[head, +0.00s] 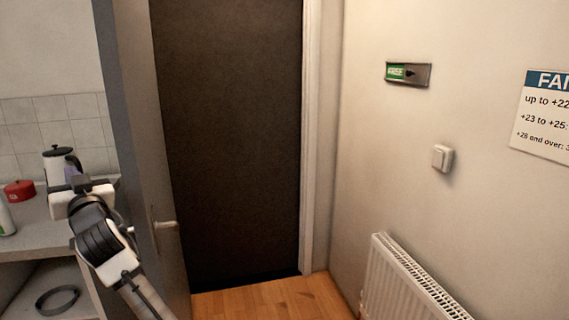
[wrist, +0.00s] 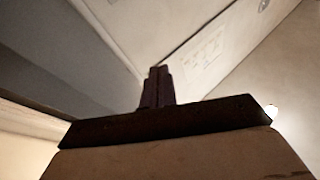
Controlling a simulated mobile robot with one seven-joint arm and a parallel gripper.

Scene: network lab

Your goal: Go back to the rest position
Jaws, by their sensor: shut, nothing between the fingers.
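My arm rises from the bottom left of the head view, and my gripper (head: 73,178) is at its top end, in front of the counter. In the wrist view the dark fingers of my gripper (wrist: 157,85) are together and point up toward the wall, with nothing between them.
A grey door leaf (head: 135,130) with a handle (head: 165,226) stands open just right of my arm. Beyond it is a dark doorway (head: 230,140). A red pot (head: 19,190) sits on the counter. A white radiator (head: 405,285) is at right. Wooden floor (head: 275,300) is clear.

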